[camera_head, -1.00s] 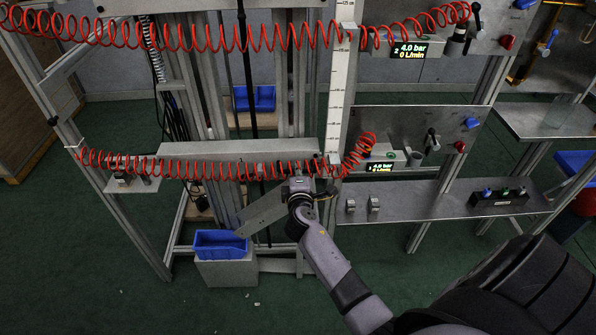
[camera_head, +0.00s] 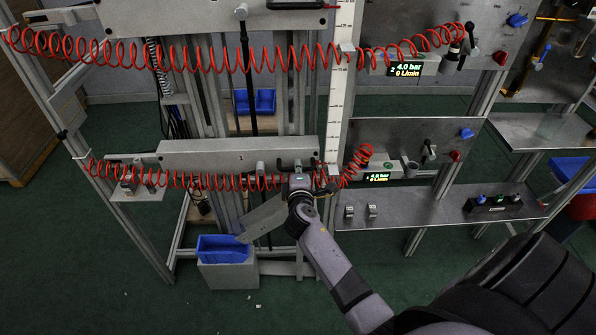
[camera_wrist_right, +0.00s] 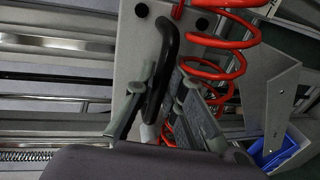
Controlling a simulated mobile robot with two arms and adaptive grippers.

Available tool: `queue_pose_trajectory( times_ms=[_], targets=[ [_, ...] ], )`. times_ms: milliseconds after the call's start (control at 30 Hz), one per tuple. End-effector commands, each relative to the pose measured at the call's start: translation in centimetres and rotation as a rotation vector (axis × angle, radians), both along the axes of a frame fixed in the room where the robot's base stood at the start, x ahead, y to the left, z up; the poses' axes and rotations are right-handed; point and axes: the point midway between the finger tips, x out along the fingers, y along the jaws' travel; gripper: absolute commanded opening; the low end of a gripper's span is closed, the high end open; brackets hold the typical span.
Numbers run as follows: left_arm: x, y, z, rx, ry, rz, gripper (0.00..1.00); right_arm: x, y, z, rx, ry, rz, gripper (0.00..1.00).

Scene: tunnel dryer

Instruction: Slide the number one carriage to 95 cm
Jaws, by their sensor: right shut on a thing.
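The number one carriage (camera_head: 205,158) is a long grey plate marked 1 in the middle of the head view, low on the vertical rails. A white vertical scale (camera_head: 337,95) stands at its right end; its figures are too small to read. My right gripper (camera_head: 300,178) is at the plate's right end. In the right wrist view my right gripper (camera_wrist_right: 166,85) is shut on a black bent handle (camera_wrist_right: 168,45) fixed to the grey plate (camera_wrist_right: 140,35). Part of the handle is hidden by the fingers. My left gripper is not in view.
A red coiled hose (camera_head: 215,181) hangs across the carriage front, close to my gripper; another red coil (camera_head: 270,62) crosses above. An upper carriage (camera_head: 205,18) is at the top. A blue bin (camera_head: 222,250) stands below. A metal shelf (camera_head: 420,208) is at right.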

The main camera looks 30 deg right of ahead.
Motion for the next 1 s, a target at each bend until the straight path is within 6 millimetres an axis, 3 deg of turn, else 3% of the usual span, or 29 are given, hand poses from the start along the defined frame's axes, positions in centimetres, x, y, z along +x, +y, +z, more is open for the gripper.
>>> queue_pose_trajectory(
  times_ms=[33, 400, 800, 833, 1000],
  targets=[
    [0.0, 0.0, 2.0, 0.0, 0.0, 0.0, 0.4, 0.4, -0.2, 3.2, -0.008, -0.018, 0.002, 0.0],
    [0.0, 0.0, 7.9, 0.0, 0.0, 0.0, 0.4, 0.4, -0.2, 10.0, -0.011, -0.019, 0.002, 0.0],
    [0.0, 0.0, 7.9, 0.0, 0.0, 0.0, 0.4, 0.3, -0.2, 10.0, -0.007, -0.014, 0.003, 0.0],
    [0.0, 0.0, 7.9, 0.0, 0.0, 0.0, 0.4, 0.3, -0.1, 9.9, -0.007, -0.014, 0.003, 0.12],
    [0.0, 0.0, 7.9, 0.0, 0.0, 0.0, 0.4, 0.2, -0.1, 9.7, -0.005, -0.011, 0.002, 0.24]
  ],
)
